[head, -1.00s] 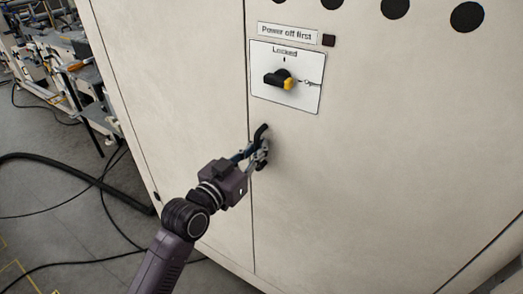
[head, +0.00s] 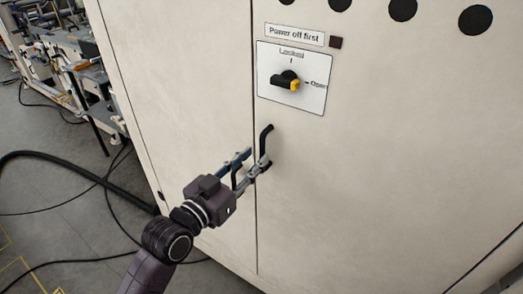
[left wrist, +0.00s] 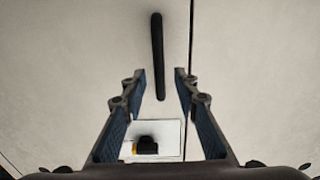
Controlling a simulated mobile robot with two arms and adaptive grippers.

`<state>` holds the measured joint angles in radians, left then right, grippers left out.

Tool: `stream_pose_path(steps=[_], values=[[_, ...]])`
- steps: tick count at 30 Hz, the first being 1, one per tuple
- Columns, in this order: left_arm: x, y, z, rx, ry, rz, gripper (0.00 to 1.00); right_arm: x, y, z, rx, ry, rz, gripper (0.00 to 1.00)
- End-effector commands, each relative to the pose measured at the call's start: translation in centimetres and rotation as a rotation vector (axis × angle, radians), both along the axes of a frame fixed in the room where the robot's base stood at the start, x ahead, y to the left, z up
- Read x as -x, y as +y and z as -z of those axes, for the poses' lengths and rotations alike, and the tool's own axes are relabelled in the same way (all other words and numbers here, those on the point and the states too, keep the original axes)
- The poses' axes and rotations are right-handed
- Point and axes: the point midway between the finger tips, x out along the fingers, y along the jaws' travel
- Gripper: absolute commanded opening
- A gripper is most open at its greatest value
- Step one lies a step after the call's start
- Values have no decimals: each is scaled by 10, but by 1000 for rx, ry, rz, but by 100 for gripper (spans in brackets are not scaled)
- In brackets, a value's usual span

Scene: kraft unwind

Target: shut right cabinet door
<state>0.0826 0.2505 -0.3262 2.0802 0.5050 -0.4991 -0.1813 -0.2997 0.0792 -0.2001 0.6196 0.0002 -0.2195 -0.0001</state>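The right cabinet door (head: 380,170) is a cream panel that looks flush with the left panel (head: 190,110), with a thin dark seam between them. Its black bar handle (head: 265,138) is near the seam, and it also shows in the left wrist view (left wrist: 157,50). My left gripper (head: 257,157) is open at the handle's lower part. In the left wrist view its two fingers (left wrist: 159,72) stand apart on either side of the handle's end, with gaps on both sides. My right gripper is not in view.
Above the handle is a white plate with a black and yellow rotary switch (head: 290,82), under a "Power off first" label (head: 295,35). A thick black hose (head: 75,163) and cables lie on the grey floor at left. Machinery (head: 65,60) stands behind.

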Motion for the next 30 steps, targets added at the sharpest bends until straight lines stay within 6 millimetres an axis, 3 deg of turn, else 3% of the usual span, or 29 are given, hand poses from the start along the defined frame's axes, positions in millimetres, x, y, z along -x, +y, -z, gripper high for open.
stream_pose_path(steps=[6,12,30], values=[[38,23,1,-2,1,1,28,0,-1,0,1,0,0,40],[54,33,0,-1,-1,1,28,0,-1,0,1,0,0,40],[53,36,5,-2,9,-6,28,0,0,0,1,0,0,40]])
